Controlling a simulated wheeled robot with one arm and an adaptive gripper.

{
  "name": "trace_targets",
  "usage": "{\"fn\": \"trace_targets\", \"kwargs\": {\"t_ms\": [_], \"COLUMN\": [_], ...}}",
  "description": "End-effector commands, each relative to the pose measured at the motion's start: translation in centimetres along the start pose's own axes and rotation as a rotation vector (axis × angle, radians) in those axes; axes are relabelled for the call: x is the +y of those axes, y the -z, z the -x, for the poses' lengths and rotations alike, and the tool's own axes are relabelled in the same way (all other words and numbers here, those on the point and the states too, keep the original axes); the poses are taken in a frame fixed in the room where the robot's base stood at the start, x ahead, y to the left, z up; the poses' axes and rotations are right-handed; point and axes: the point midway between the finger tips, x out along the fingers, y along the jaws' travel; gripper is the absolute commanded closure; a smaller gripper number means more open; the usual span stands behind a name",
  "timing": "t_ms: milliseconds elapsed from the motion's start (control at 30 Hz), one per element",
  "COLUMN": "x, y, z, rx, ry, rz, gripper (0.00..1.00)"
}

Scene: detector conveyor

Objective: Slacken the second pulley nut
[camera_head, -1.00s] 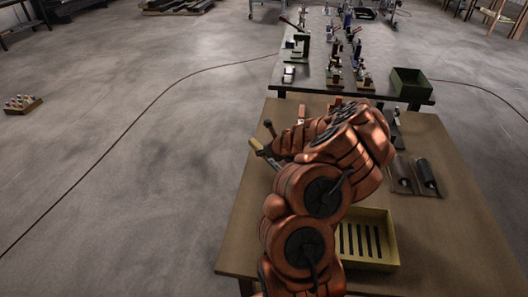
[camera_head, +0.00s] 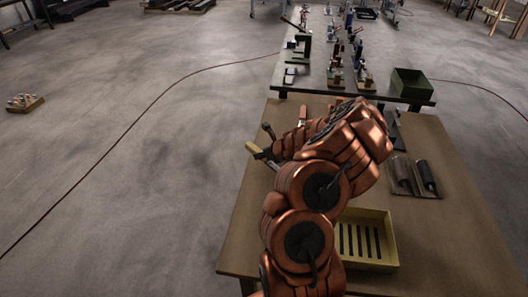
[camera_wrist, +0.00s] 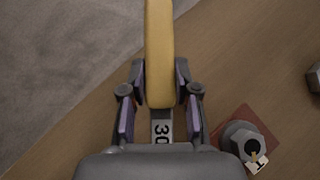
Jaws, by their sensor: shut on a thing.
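My gripper (camera_wrist: 160,97) is shut on a yellow-handled tool (camera_wrist: 159,50) in the wrist view. A pale metal part marked "30" shows below the handle, between my fingers. Its far end is hidden behind the gripper body. In the head view the yellow handle end (camera_head: 253,147) sticks out left of my arm, over the table's left edge; the arm hides most of the gripper. In the wrist view a grey nut-like part (camera_wrist: 240,138) with a small tag marked by one stroke sits on a red plate (camera_wrist: 232,120), right of my gripper. Another grey metal part (camera_wrist: 314,78) is cut off at the right edge.
The wooden table (camera_head: 445,240) carries a yellow slotted tray (camera_head: 385,262) and dark cylinders on a mat (camera_head: 426,176). Behind it a dark bench holds several fixtures and a green bin (camera_head: 410,83). The floor on the left is mostly clear.

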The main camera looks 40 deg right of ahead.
Motion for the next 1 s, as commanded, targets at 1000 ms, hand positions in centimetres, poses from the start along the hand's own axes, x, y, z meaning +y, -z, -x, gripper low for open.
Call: {"fn": "trace_targets", "kwargs": {"t_ms": [1000], "x": [2.3], "y": [0.0], "z": [0.2], "rx": [-0.001], "ry": [-0.117], "rz": [0.11], "gripper": [1.0]}}
